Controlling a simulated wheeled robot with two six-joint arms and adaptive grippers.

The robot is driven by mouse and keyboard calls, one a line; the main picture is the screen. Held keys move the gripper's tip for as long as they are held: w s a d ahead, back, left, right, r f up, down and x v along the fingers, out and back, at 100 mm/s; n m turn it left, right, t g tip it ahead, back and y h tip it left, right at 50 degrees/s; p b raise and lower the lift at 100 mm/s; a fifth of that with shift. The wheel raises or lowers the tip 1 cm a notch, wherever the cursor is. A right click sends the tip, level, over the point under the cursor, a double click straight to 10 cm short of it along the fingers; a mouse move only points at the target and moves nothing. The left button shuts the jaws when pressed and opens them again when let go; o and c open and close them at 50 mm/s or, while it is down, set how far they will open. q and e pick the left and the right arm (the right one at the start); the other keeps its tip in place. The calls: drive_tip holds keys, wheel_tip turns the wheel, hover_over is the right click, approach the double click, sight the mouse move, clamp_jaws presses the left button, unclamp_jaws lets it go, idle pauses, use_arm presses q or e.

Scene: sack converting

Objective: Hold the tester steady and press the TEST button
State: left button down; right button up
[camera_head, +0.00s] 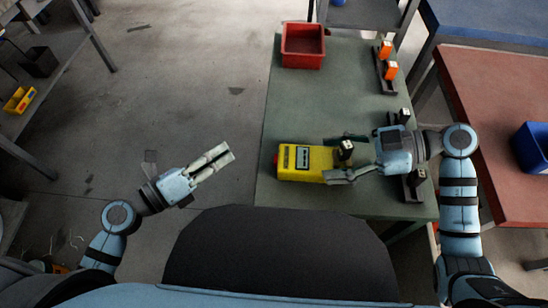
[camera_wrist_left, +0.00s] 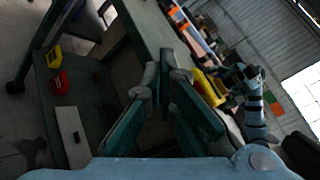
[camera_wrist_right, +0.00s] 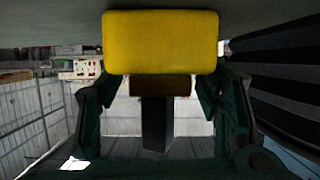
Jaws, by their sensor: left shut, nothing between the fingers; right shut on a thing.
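The yellow tester (camera_head: 307,161) lies on the green bench, with a dark display panel on top and a small red part (camera_head: 276,158) at its left end. It also shows in the left wrist view (camera_wrist_left: 208,88). My right gripper (camera_head: 342,157) is shut on its right end, a finger on each side. In the right wrist view the tester's yellow end (camera_wrist_right: 160,42) fills the upper middle. A black upright piece with a pale top (camera_head: 346,150) shows at that end. My left gripper (camera_head: 226,153) is shut and empty, left of the bench edge and apart from the tester. No TEST lettering is readable.
A red bin (camera_head: 303,46) stands at the far left of the green bench (camera_head: 330,100). A dark rack with orange-topped items (camera_head: 390,70) and further black holders line its right side. A blue bin (camera_head: 534,145) sits on the red table. The bench middle is clear.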

sight(260, 166)
use_arm(q)
drive_tip(key=d, duration=0.7)
drive_tip(key=shift+d, duration=0.15)
drive_tip(key=shift+d, duration=0.1)
idle(1.1)
drive_tip(key=shift+d, duration=0.3)
drive_tip(key=shift+d, duration=0.45)
idle(0.6)
drive_tip(key=shift+a, duration=0.9)
drive_tip(key=a, duration=0.5)
